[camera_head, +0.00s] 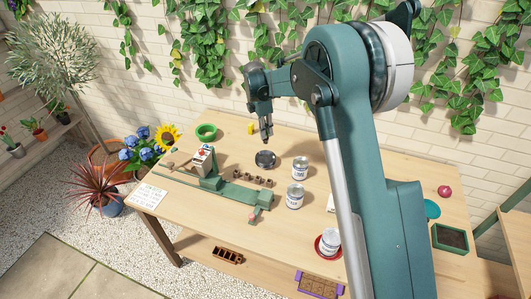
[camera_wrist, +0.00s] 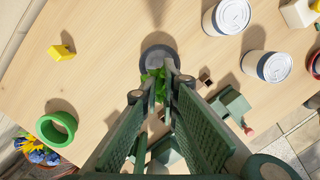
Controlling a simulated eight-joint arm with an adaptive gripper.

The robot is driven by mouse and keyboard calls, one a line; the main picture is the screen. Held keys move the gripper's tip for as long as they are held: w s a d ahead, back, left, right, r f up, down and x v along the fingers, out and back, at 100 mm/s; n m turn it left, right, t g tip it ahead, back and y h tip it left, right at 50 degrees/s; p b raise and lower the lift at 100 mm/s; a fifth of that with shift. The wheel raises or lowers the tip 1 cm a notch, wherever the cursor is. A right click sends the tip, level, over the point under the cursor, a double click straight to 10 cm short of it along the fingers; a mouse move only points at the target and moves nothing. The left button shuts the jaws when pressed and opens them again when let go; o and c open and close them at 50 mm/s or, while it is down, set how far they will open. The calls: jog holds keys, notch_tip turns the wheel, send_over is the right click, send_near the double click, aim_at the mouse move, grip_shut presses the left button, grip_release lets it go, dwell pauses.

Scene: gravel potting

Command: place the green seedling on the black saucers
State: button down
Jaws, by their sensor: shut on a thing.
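The black saucer (camera_head: 265,160) lies on the wooden table a little below my gripper (camera_head: 267,138) in the head view. In the wrist view the saucer (camera_wrist: 145,55) shows at top centre, just beyond the fingertips. The green seedling (camera_wrist: 155,85) is between the fingers of my gripper (camera_wrist: 160,98) in the wrist view, its leaves overlapping the saucer's near part. My gripper is shut on it. The seedling cannot be made out in the head view. Its lower part is hidden, so I cannot tell whether it touches the saucer. Only one black saucer is clearly visible.
White cans (camera_head: 300,168) stand to the right of the saucer; one (camera_head: 329,241) is on a red saucer. Several small brown pots (camera_head: 253,179) and a green fixture (camera_head: 230,188) lie in front. A green ring (camera_head: 206,131) and yellow block (camera_head: 252,128) lie behind, with bare table between.

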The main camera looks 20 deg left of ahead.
aim_at(265, 140)
jog(key=shift+f, duration=2.75)
jog(key=shift+f, duration=1.9)
jog(key=shift+f, duration=0.2)
jog(key=c, duration=2.6)
grip_release()
jog(key=shift+r, duration=0.2)
jog(key=r, duration=0.4)
jog(key=a+r, duration=0.1)
jog(key=r, duration=0.3)
jog(key=s+r, duration=0.1)
jog(key=r, duration=0.3)
jog(key=shift+s+a, duration=0.1)
jog(key=shift+a, duration=0.05)
